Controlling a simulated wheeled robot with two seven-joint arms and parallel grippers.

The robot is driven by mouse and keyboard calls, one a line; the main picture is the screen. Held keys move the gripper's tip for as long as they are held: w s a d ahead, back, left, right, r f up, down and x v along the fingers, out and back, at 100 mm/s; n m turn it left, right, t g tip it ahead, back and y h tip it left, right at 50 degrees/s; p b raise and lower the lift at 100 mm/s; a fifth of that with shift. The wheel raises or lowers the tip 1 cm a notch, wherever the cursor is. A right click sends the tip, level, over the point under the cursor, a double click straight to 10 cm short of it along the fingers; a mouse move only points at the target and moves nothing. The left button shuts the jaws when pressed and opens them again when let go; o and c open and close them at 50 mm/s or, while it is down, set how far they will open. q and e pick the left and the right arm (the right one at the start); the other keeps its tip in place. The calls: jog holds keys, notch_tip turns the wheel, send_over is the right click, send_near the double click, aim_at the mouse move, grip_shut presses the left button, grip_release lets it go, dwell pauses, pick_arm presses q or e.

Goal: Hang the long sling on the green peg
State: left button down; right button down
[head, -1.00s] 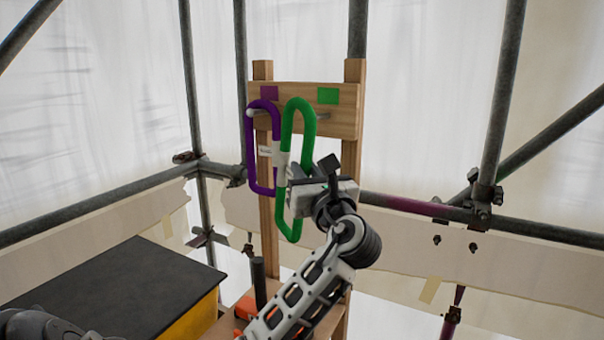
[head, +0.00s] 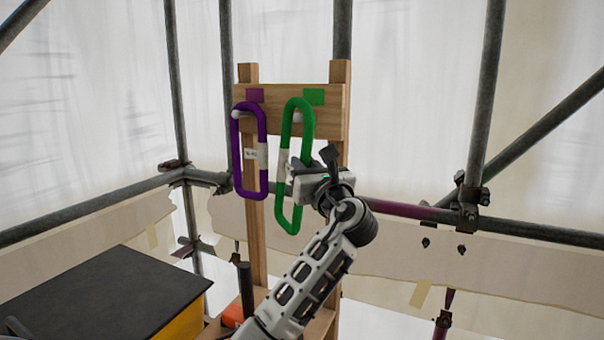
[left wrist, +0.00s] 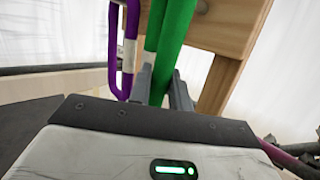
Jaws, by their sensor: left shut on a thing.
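The long green sling (head: 308,125) hangs upright as a narrow loop in front of the wooden board. The pale end of the green peg (head: 298,117), below the green square (head: 314,97), shows inside the upper loop. I cannot tell whether the peg passes through it. The shorter purple sling (head: 236,150) hangs from the left peg (head: 236,114). My right gripper is not seen.
The wooden board (head: 275,100) stands on two posts, with a purple square (head: 255,95) above the left peg. Scaffold tubes (head: 110,200) run behind and to both sides. A black-topped yellow box (head: 100,290) stands at the lower left.

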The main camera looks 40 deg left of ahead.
pick_arm(q)
jog(key=shift+w+a+f, duration=0.2)
jog(key=shift+w+f, duration=0.05)
jog(key=shift+w, duration=0.45)
jog(key=shift+w+a+f, duration=0.2)
jog(key=shift+w+f, duration=0.05)
jog(key=shift+w, duration=0.45)
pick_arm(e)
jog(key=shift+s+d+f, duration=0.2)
